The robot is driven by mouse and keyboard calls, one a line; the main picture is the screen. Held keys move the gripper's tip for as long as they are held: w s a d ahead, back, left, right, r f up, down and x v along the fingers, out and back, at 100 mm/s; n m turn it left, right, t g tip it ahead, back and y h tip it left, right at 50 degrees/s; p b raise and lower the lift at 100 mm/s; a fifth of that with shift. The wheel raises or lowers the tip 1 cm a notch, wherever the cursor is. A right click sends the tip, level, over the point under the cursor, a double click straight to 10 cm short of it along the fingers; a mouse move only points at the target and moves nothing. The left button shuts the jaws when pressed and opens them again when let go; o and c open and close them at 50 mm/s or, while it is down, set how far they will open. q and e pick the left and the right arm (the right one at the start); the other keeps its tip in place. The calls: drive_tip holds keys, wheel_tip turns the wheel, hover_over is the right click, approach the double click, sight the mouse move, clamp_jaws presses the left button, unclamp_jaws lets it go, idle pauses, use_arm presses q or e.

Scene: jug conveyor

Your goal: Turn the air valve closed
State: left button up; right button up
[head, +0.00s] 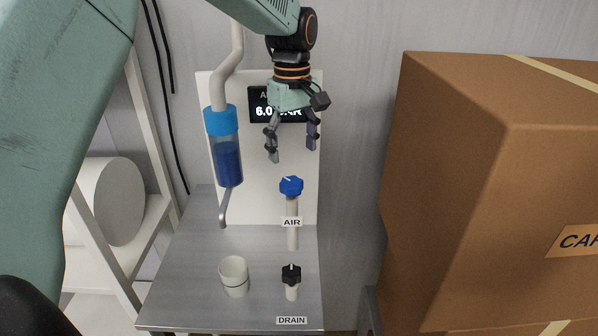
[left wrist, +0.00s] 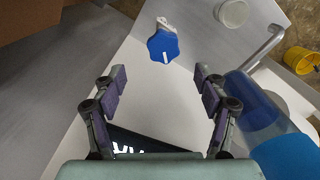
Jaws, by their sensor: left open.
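The air valve is a blue lobed knob (head: 291,186) with a white mark, on a pale upright stem labelled AIR, in the head view. It also shows in the left wrist view (left wrist: 162,46), beyond the fingertips and between their lines. My left gripper (head: 292,152) is open and empty, pointing down above the blue knob and apart from it. Its two fingers also show in the left wrist view (left wrist: 159,78), wide apart. My right gripper is not in view.
A black DRAIN knob (head: 291,274) and a white cup (head: 234,276) stand on the grey metal table (head: 190,255). A blue-capped filter (head: 226,150) hangs left of the gripper, before a white panel with a display (head: 262,105). Large cardboard boxes (head: 450,190) fill the right.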

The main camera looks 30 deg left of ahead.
sight(292, 181)
use_arm(q)
drive_tip(key=shift+s+a+f, duration=0.2)
drive_tip(key=shift+s+f, duration=0.05)
drive_tip(key=shift+f, duration=0.05)
wheel_tip(292, 181, down, 7)
drive_tip(key=shift+d+r+p, duration=0.1)
drive_tip(key=shift+r+p, duration=0.05)
drive_tip(key=shift+p, duration=0.55)
drive_tip(key=shift+s+f, duration=0.15)
drive_tip(key=shift+f, duration=0.05)
drive_tip(key=shift+w, duration=0.2)
drive_tip(key=c, duration=0.6)
drive_tip(key=shift+s, duration=0.1)
drive_tip(key=shift+c, duration=2.8)
